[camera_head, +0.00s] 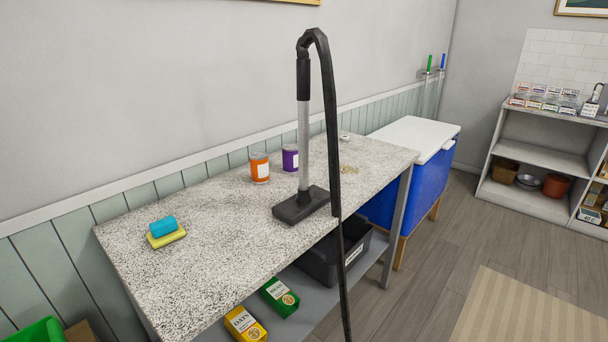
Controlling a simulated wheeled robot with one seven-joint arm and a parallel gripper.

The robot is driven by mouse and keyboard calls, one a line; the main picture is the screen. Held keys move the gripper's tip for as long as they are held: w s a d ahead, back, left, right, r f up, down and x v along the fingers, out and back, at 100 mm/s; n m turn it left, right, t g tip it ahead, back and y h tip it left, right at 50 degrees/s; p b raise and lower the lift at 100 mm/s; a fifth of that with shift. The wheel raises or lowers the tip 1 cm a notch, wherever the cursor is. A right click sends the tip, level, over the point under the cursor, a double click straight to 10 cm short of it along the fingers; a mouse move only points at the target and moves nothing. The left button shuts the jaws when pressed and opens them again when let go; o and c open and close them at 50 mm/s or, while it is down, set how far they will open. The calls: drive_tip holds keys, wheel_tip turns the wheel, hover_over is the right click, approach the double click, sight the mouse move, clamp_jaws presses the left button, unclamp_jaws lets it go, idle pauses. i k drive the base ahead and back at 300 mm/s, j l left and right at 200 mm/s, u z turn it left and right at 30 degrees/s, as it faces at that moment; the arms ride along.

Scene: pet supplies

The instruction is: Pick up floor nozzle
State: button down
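The floor nozzle (299,207) is a flat black head resting on the speckled grey countertop (220,250), near its front edge. A grey tube rises upright from it to a black handle. A black hose curves over from the handle top and hangs down in front of the counter, out of the bottom of the picture. My gripper is not in view.
An orange jar (260,167) and a purple jar (290,158) stand behind the nozzle. A blue sponge (163,225) lies on a yellow one at the left. A blue cooler (396,192) with a white lid stands beyond the counter. The countertop left of the nozzle is mostly clear.

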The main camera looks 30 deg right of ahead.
sight(307, 200)
drive_tip(key=k, duration=0.75)
drive_tip(key=k+u, duration=0.15)
drive_tip(key=u, duration=0.25)
drive_tip(key=k+j+u, duration=0.1)
drive_tip(key=u, duration=0.3)
drive_tip(key=k+j+u, duration=0.15)
drive_tip(key=u, duration=0.3)
drive_tip(key=l+u, duration=0.4)
drive_tip(key=k+l+u, duration=0.1)
drive_tip(key=l+u, duration=0.25)
drive_tip(key=l, duration=0.15)
drive_tip(key=k+l+u, duration=0.1)
drive_tip(key=l+u, duration=0.3)
drive_tip(key=k+l, duration=0.15)
drive_tip(key=l, duration=0.25)
drive_tip(key=k+l, duration=0.1)
drive_tip(key=l, duration=0.35)
drive_tip(key=k+l, duration=0.15)
drive_tip(key=l, duration=0.25)
drive_tip(key=k+l, duration=0.1)
drive_tip(key=l, duration=0.35)
drive_tip(key=k+l, duration=0.15)
drive_tip(key=l, duration=0.25)
drive_tip(key=k+l, duration=0.1)
drive_tip(key=l, duration=0.3)
drive_tip(key=k+l, duration=0.15)
drive_tip(key=l, duration=0.3)
